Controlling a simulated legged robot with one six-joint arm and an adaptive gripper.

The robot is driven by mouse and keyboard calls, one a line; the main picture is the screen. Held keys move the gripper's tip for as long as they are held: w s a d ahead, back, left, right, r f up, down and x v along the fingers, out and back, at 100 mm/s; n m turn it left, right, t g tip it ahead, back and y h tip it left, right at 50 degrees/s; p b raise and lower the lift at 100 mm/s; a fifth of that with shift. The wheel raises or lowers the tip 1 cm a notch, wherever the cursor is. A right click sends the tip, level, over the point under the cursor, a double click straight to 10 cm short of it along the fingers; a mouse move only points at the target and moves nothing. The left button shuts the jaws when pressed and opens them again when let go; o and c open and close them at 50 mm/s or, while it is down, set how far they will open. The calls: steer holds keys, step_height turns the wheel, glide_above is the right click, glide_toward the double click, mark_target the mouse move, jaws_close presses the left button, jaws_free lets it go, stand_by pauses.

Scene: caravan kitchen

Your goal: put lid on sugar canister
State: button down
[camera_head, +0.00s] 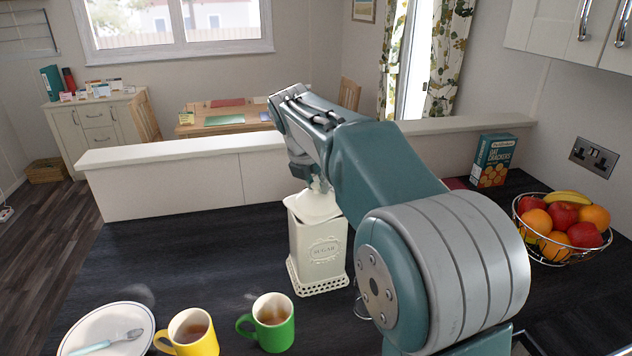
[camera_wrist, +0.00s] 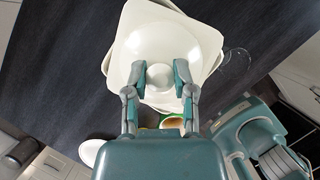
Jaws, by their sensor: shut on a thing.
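The cream sugar canister (camera_head: 318,250) stands upright on the dark worktop, with a "SUGAR" label on its front and a pierced base. Its cream lid (camera_head: 315,206) is at the canister's top, with a slightly tilted look in the head view. In the wrist view the square lid (camera_wrist: 165,52) covers most of the canister and looks a little turned against the edges below it. My gripper (camera_wrist: 159,78) is shut on the lid's round knob (camera_wrist: 160,76). In the head view my gripper (camera_head: 318,184) is partly hidden by my arm. I cannot tell whether the lid is fully seated.
A fruit bowl (camera_head: 562,230) and a cracker box (camera_head: 490,161) are at the right. A low ledge (camera_head: 170,155) runs behind the worktop.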

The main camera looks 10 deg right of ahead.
steer(key=shift+f, duration=0.15)
steer(key=c, duration=0.7)
jaws_free()
steer(key=v, duration=1.1)
